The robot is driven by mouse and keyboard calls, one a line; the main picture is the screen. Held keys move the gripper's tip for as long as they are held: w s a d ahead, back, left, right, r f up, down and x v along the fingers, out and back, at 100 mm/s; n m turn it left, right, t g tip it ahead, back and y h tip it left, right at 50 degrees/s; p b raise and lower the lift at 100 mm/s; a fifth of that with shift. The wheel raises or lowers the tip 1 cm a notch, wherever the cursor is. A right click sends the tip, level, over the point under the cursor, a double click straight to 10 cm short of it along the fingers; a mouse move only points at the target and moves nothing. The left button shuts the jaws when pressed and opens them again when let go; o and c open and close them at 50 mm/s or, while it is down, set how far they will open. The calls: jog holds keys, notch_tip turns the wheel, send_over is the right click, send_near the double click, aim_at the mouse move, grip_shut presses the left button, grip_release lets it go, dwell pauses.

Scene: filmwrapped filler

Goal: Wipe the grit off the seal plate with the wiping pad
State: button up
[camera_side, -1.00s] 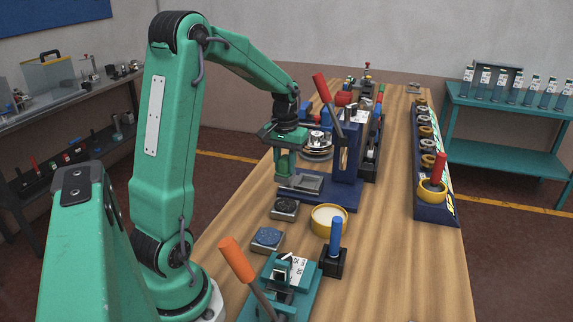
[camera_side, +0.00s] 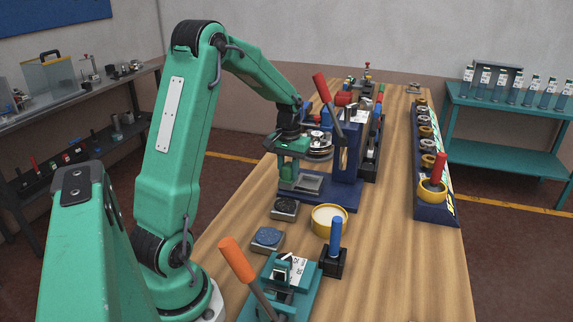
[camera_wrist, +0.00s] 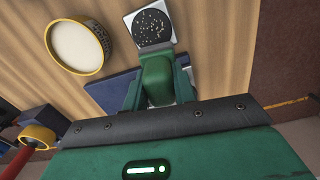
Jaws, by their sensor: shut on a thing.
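My gripper (camera_side: 288,170) is shut on a green block (camera_wrist: 157,78), which looks like the wiping pad. Its underside is hidden. In the side view it is low at the left part of a grey rectangular plate (camera_side: 311,184), which looks like the seal plate, on the dark blue press base (camera_side: 335,200). I cannot tell whether the pad touches the plate. The gripper covers most of the plate in the wrist view, and no grit can be made out on it. A black disc with pale specks (camera_wrist: 152,27) lies on a light square; it also shows in the side view (camera_side: 285,206).
A yellow-rimmed round dish (camera_side: 329,219) and a blue disc on a square (camera_side: 267,237) stand nearer. A red-handled lever (camera_side: 321,88) rises behind the plate. A teal press with orange handle (camera_side: 238,260) and a blue-handled tool (camera_side: 335,236) are in front. The table's right middle is clear.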

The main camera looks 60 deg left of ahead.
aim_at(288, 164)
notch_tip(288, 164, down, 4)
jog(key=shift+f, duration=0.2)
jog(key=shift+s+d, duration=1.1)
jog(key=shift+d, duration=0.15)
jog(key=shift+s+d, duration=1.05)
jog(key=shift+d, duration=0.2)
jog(key=shift+c, duration=0.4)
jog(key=shift+w+a+f, duration=0.1)
jog(key=shift+w+a, duration=2.1)
jog(key=shift+a, duration=0.25)
jog(key=shift+s+d, duration=2.35)
jog(key=shift+d, duration=0.25)
jog(key=shift+w+a, duration=2.25)
jog(key=shift+a, duration=0.3)
jog(key=shift+w+a+r, duration=0.1)
jog(key=shift+r, duration=4.05)
